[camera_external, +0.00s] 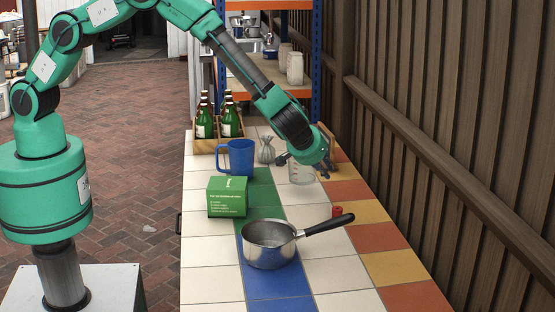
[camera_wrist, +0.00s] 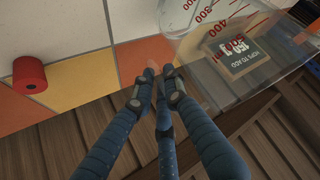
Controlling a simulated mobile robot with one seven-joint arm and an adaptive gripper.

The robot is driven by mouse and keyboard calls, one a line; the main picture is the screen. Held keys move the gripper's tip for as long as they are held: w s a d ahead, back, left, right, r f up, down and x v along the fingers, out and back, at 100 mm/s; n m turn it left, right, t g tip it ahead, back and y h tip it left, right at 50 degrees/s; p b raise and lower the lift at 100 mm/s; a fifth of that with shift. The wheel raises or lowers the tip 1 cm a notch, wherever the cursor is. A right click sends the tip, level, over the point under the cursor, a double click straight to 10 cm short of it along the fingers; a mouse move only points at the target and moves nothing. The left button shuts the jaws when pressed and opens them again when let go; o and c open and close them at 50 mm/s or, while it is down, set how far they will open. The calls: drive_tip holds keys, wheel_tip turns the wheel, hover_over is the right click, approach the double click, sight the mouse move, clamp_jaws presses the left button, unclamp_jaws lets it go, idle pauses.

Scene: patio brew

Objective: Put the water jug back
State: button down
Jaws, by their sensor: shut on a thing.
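A clear measuring jug (camera_external: 301,173) with red marks stands or hangs at the far right part of the tiled table; I cannot tell whether its base touches the tiles. In the wrist view its clear wall (camera_wrist: 205,47) fills the upper right. My gripper (camera_external: 304,164) is at it, fingers (camera_wrist: 157,95) shut on it; the exact grip is partly hidden. A blue jug (camera_external: 240,158) with a handle on its left stands upright left of my gripper, apart from it. The frames do not show which one is the water jug.
A steel saucepan (camera_external: 268,246) stands at the front, its black handle pointing right. A small sign (camera_wrist: 240,50) shows through the clear jug. A wooden fence borders the right.

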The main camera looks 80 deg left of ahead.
drive_tip(key=shift+w, duration=0.2)
drive_tip(key=shift+f+b, duration=0.9)
drive_tip(key=shift+f, duration=0.85)
drive_tip(key=c, duration=1.8)
unclamp_jaws()
drive_tip(key=shift+f, duration=0.1)
drive_tip(key=shift+o, duration=0.2)
drive_tip(key=shift+s+d+r, duration=0.1)
drive_tip(key=shift+r, duration=0.15)
drive_tip(key=p+v, duration=0.3)
drive_tip(key=v, duration=0.8)
drive_tip(key=shift+d+r, duration=0.2)
drive_tip(key=shift+r, duration=0.1)
